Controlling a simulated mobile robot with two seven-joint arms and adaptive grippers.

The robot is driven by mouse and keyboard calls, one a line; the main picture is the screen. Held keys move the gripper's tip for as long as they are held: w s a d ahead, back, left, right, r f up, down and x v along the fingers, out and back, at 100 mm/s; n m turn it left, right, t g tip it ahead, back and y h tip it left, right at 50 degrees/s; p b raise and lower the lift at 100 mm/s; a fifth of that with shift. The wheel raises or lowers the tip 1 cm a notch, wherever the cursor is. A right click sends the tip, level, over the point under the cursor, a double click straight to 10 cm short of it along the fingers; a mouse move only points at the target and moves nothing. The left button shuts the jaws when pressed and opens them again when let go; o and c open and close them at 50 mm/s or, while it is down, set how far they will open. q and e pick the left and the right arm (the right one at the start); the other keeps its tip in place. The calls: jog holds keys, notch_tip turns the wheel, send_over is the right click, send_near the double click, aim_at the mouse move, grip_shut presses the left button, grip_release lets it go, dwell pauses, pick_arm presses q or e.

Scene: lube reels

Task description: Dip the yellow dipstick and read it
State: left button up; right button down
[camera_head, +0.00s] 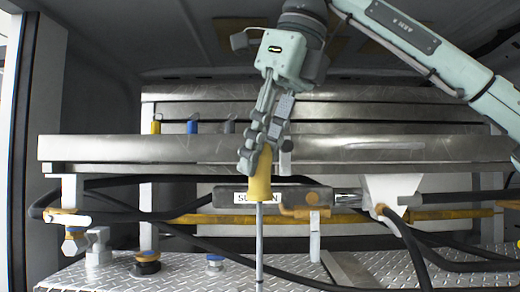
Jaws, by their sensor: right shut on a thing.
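My right gripper (262,160) comes down from the top and is shut on the yellow handle of the dipstick (260,187). The dipstick hangs upright. Its thin grey rod (260,243) runs down past the bottom edge of the picture, so its lower end is hidden. The rod passes in front of the metal bench and the label plate. My left gripper is not in view.
A steel shelf (110,150) spans the picture behind the gripper. Small yellow, blue and grey handles (192,124) stand behind its edge. Black hoses (410,240), a yellow pipe (440,214) and fittings (75,240) crowd the space above the tread-plate surface (200,278).

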dwell(0.8)
jog(key=shift+f, duration=0.15)
jog(key=shift+f+b, duration=0.8)
jog(key=shift+f, duration=0.9)
jog(key=b, duration=0.6)
send_over(262, 281)
jog(key=shift+w+a+f, duration=0.1)
jog(key=shift+a+f, duration=0.05)
jog(key=shift+f, duration=4.1)
jog(key=shift+f+b, duration=1.8)
jog(key=shift+f, duration=1.15)
notch_tip(262, 281, down, 3)
jog(key=shift+f+b, duration=0.15)
jog(key=shift+b, duration=0.9)
